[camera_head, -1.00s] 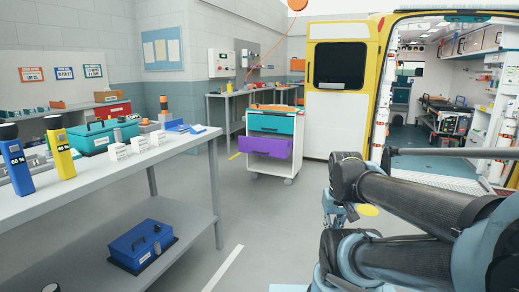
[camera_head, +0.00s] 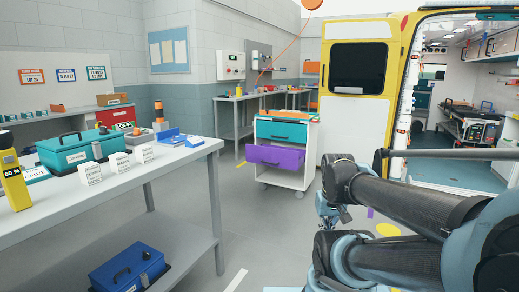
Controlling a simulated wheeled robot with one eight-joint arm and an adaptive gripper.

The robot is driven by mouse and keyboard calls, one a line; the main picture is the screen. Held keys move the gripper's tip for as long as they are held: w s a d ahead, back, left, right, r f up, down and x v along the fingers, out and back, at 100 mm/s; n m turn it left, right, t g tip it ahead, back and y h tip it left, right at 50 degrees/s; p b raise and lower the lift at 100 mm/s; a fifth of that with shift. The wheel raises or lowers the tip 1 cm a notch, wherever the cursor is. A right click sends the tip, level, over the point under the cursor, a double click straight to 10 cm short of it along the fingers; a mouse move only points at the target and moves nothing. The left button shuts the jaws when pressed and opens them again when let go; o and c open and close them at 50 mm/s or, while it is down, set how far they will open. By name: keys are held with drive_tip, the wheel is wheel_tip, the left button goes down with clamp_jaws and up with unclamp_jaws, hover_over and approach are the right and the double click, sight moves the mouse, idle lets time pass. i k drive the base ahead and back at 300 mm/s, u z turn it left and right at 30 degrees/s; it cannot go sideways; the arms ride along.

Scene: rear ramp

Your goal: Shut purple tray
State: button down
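The purple tray (camera_head: 275,157) is a drawer in a white wheeled cart (camera_head: 297,178) in the middle of the view. It sticks out of the cart front toward the left, so it stands open. A teal drawer (camera_head: 283,130) above it looks shut. My gripper (camera_head: 329,212) shows only in part below my folded arm at the right, well short of the cart and not touching it. Its fingers are too small and hidden to tell whether they are open.
A long workbench (camera_head: 205,160) on the left holds a teal toolbox (camera_head: 80,152), white cards and a yellow device (camera_head: 14,180). A blue toolbox (camera_head: 128,270) is on its lower shelf. The ambulance door (camera_head: 358,105) stands behind the cart at right. Grey floor between bench and cart is clear.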

sight(287, 158)
drive_tip(key=u, duration=0.05)
drive_tip(key=i, duration=3.15)
drive_tip(key=z, duration=0.2)
